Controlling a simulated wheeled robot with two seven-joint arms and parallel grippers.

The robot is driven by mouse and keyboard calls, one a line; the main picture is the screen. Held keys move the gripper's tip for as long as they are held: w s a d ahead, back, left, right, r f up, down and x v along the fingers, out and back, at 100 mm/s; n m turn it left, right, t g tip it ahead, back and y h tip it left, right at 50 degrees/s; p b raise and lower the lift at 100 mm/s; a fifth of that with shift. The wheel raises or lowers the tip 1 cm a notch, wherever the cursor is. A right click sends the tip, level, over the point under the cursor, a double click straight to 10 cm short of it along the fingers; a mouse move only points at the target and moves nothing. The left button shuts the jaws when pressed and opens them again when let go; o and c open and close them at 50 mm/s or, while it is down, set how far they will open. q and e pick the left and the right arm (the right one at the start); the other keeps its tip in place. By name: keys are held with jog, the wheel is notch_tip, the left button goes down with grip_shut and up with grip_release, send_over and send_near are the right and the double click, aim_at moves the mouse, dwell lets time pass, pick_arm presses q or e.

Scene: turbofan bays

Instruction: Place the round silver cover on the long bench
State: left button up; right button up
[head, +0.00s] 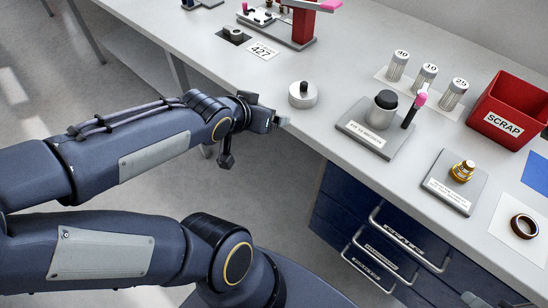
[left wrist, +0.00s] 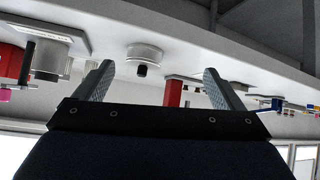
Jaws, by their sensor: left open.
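The round silver cover (head: 303,95), a low disc with a dark knob on top, sits upright on the long bench (head: 340,88) near its front edge. My left gripper (head: 284,120) is at the bench's front edge, just short of the cover and apart from it. In the left wrist view, which shows the bench upside down, the two fingers of the left gripper (left wrist: 156,82) are spread with nothing between them. The cover (left wrist: 145,53) shows beyond them, left of centre. Grey tips at the bottom right of the head view look like my right gripper (head: 472,299), mostly cut off.
Right of the cover stands a grey plate (head: 362,142) with a dark-topped cylinder and pink-tipped tool. A red stand (head: 303,27) is at the back. Blue drawers (head: 345,215) lie below.

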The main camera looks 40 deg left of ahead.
pick_arm(q)
jog(key=s+d+m+g+h, duration=0.1)
jog(key=s+d+g+h, duration=0.3)
jog(key=s+d, duration=0.6)
jog(key=shift+s+d+f+h, duration=0.15)
jog(key=shift+d+f+h, duration=0.4)
jog(key=shift+d, duration=0.3)
jog(key=shift+r, duration=0.2)
